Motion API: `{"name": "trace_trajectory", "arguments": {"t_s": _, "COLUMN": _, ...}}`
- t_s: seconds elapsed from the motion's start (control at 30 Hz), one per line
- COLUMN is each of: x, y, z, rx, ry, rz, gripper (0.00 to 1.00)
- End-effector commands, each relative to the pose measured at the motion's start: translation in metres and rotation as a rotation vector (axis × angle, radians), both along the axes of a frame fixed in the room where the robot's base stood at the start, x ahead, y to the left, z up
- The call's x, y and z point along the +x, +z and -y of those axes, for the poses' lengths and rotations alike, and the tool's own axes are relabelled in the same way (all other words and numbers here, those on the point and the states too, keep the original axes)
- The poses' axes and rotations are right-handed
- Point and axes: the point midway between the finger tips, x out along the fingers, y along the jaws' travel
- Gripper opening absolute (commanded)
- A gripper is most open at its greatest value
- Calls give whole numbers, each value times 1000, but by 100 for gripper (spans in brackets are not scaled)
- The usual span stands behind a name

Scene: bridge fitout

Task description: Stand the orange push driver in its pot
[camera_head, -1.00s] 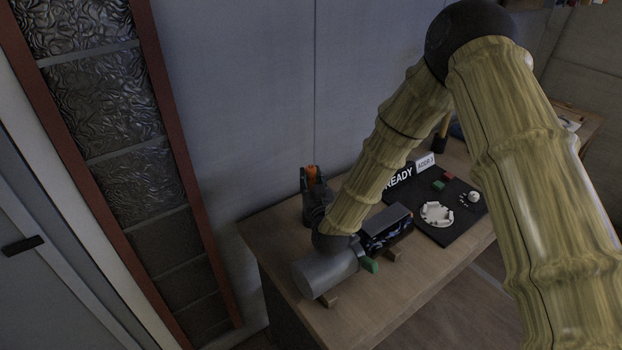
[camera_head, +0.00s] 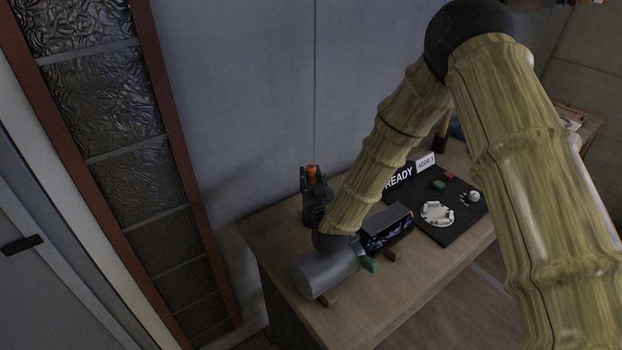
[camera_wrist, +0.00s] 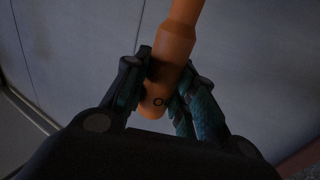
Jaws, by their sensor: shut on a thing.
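The orange push driver (camera_wrist: 176,52) is between the two fingers of my gripper (camera_wrist: 160,92) in the wrist view. Its rounded end with a dark mark sits between the fingertips, and its shaft runs up out of the picture, slightly tilted. I cannot make out the pot for certain in either view.
The wall is close behind my gripper.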

Motion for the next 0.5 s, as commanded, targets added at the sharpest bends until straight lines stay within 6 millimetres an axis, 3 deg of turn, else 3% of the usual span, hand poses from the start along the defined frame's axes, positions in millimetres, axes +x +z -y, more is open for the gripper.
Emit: {"name": "trace_trajectory", "arguments": {"t_s": 0.5, "x": 0, "y": -9, "z": 0, "rx": 0, "ry": 0, "rz": 1, "gripper": 0}}
